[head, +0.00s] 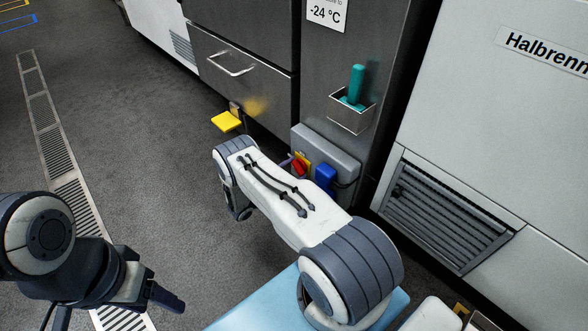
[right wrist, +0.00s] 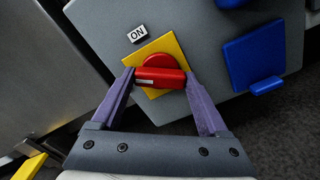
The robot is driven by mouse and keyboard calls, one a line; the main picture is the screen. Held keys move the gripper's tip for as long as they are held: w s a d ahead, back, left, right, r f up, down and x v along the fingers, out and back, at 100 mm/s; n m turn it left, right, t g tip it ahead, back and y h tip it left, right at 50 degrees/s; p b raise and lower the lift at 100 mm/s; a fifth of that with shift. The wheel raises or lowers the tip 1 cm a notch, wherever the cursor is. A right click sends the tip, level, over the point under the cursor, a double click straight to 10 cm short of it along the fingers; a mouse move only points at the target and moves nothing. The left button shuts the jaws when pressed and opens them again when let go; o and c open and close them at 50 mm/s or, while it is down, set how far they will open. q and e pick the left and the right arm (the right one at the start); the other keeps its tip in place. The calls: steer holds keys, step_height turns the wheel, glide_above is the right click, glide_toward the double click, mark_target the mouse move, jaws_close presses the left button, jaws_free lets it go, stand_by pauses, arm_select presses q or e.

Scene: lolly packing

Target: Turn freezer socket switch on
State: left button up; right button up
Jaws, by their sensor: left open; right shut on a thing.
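The freezer socket box (head: 322,146) is a grey panel low on the steel cabinet. It carries a red rotary switch (right wrist: 160,77) on a yellow plate (right wrist: 168,46), also partly visible in the head view (head: 299,168). A white ON label (right wrist: 137,34) sits above and left of the switch. The switch's bar handle lies roughly level in the right wrist view, not pointing at the label. My right gripper (right wrist: 158,84) is shut on the handle, one purple finger at each end. My left gripper (head: 160,291) is open and empty, low over the floor at the left.
A blue socket cover (head: 325,177) is beside the switch on the box. A metal holder (head: 352,116) with a teal object (head: 356,85) hangs above it. A yellow pedal-like plate (head: 227,121) juts out at left. A vented white machine (head: 440,215) stands at right. Floor at left is clear.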

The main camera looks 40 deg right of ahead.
steer(key=m+p, duration=0.1)
steer(key=m, duration=0.4)
steer(key=shift+a+m, duration=0.1)
steer(key=shift+m, duration=0.2)
steer(key=m+p, duration=0.2)
steer(key=m, duration=0.3)
steer(key=shift+m, duration=0.3)
steer(key=o, duration=1.2)
steer(key=shift+o, duration=0.2)
steer(key=a+p, duration=0.2)
steer(key=a, duration=0.8)
steer(key=shift+s+a, duration=0.25)
steer(key=shift+s, duration=0.2)
